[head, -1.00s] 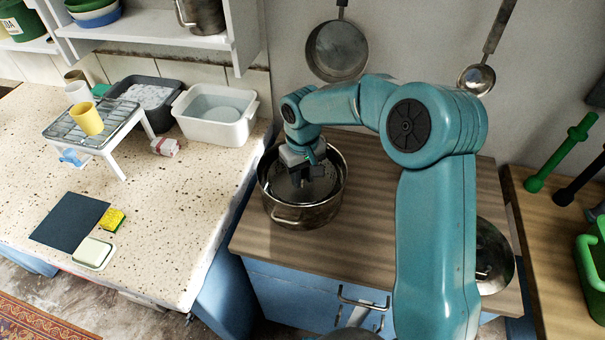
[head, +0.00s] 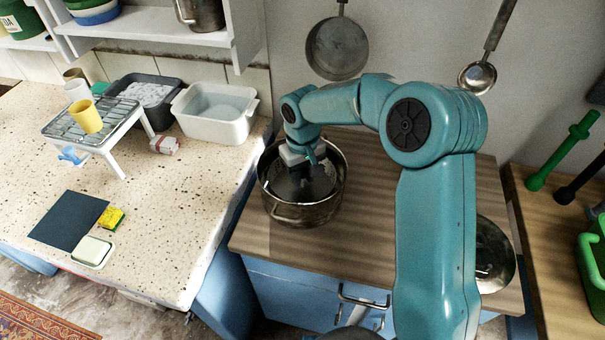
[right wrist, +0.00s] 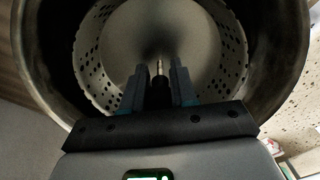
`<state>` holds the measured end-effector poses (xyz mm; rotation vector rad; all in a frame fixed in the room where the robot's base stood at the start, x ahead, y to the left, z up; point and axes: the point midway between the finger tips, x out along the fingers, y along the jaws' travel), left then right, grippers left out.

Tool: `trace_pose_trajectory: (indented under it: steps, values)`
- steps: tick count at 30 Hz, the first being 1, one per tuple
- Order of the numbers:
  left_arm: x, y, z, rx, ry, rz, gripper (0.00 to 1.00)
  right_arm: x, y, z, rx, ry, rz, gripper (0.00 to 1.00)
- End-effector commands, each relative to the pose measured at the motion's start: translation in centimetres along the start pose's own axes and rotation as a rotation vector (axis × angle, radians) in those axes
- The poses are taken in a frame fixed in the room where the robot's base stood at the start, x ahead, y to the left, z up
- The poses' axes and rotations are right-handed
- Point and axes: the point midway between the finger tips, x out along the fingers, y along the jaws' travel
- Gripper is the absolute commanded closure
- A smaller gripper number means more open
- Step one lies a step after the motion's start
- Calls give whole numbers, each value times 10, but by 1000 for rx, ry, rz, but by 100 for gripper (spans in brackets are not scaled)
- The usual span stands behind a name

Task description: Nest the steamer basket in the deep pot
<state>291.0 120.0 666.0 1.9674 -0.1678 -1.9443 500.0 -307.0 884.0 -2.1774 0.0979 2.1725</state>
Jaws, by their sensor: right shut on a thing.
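The deep pot (head: 300,214) is a steel pot with loop handles, standing on the wooden counter left of my right arm. The steamer basket (head: 282,188), a round metal bowl with a perforated wall, is inside the pot, mostly hidden by my gripper and the rim. In the right wrist view the perforated basket (right wrist: 234,50) lies within the ring of the pot (right wrist: 279,75). My right gripper (head: 304,190) points down into the pot, shut on the basket's thin centre post (right wrist: 159,68). Whether the basket rests on the pot's bottom cannot be told. My left gripper is not in view.
A pot lid (head: 495,262) lies right of my arm on the counter. A pan (head: 337,48) and a ladle (head: 477,77) hang on the wall behind. The speckled worktop (head: 175,220) on the left holds a white basin (head: 215,125) and a rack (head: 95,121).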

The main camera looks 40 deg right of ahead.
Motion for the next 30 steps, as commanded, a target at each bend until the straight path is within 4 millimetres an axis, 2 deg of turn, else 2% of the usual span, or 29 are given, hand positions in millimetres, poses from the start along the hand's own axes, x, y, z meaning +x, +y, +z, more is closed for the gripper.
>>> trace_pose_trajectory:
  steps: [5,6,9,15,17,18,30]
  values:
    - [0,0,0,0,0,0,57,0,0,0,0,1,0,100]
    - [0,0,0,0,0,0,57,0,0,0,0,1,0,70]
    - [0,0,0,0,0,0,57,0,0,0,0,1,0,43]
    - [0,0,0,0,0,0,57,0,0,0,0,0,0,43]
    - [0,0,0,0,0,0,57,0,0,0,0,-1,0,24]
    - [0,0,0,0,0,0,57,0,0,0,0,-1,0,18]
    - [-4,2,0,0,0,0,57,-6,0,0,0,0,0,18]
